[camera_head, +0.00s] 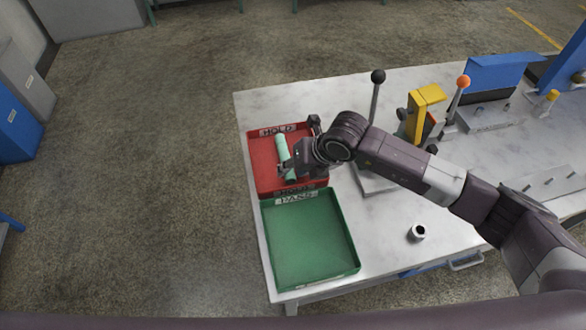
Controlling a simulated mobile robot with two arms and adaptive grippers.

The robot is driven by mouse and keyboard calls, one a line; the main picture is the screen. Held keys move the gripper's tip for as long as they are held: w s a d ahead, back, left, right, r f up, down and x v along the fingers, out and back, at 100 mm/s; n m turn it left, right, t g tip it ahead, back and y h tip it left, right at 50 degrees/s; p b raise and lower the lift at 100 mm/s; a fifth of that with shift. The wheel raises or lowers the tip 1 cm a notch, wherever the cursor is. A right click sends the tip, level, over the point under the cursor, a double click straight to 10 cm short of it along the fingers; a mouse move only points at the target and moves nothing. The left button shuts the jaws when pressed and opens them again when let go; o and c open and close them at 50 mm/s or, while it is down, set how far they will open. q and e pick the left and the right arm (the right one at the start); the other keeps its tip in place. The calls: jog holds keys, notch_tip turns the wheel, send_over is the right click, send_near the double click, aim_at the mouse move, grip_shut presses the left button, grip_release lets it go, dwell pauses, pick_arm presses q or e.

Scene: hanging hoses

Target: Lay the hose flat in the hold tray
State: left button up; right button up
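The hose (281,147) is a short, light green tube. It lies over the red hold tray (262,164), lengthwise from the tray's back toward its front. Whether it rests on the tray floor or is held just above it is hard to tell. My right gripper (289,165) reaches in from the right over the tray, with its dark fingers at the hose's near half. The fingers partly hide the hose, and I cannot tell whether they are closed on it. My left gripper is not in view.
A green tray marked PASS (310,240) stands empty in front of the red tray. A black-knobbed lever stand (376,95), a yellow fixture (424,108) and an orange-knobbed lever (462,84) stand behind my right arm. A small white cup-like part (417,232) stands on the bench (385,258).

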jog(key=shift+o, duration=0.6)
jog(key=v, duration=1.2)
jog(key=shift+d, duration=0.1)
